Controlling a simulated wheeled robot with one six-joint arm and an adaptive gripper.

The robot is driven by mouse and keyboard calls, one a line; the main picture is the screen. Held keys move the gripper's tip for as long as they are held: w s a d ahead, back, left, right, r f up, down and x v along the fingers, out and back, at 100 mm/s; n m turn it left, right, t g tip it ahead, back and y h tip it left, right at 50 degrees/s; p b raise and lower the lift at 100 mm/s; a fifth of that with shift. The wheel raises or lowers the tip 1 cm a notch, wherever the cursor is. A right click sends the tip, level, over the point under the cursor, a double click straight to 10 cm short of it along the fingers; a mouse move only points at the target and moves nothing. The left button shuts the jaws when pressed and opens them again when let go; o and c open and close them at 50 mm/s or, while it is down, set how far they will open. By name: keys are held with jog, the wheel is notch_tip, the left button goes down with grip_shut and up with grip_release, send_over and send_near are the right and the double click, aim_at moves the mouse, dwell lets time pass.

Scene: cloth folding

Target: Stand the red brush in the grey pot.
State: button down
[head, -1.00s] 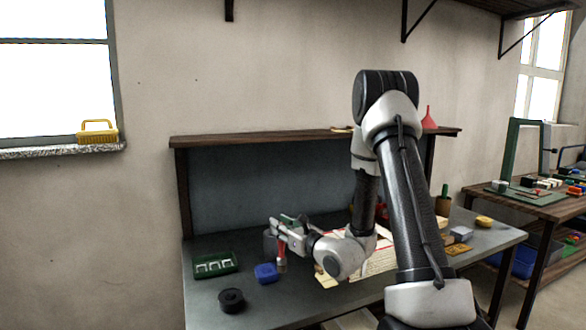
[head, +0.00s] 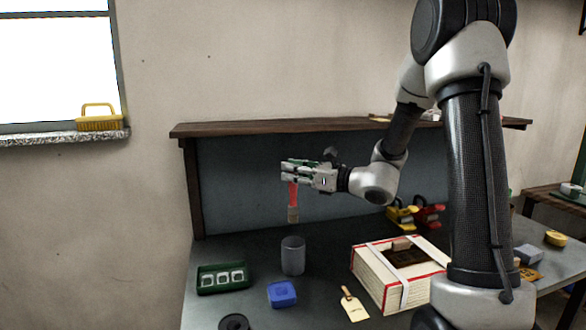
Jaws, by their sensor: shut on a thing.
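The red brush (head: 293,196) hangs upright from my gripper (head: 291,175) in the head view, its pale brown end pointing down. My gripper is shut on the brush's upper part. The grey pot (head: 293,257) stands upright on the table below the brush. The brush's lower end is above the pot's rim and apart from it. In the picture the brush lines up with the pot's opening, but I cannot tell the depth between them. The pot's inside is mostly hidden.
A green tray (head: 222,292) with pale pieces, a blue block (head: 282,294) and a dark round thing (head: 235,322) lie near the pot. A wooden shelf (head: 300,127) runs behind.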

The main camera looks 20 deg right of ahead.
aim_at(294, 212)
jog(key=shift+f, duration=6.35)
jog(key=c, duration=1.1)
grip_release()
jog(key=shift+c, duration=0.2)
jog(key=v, duration=1.2)
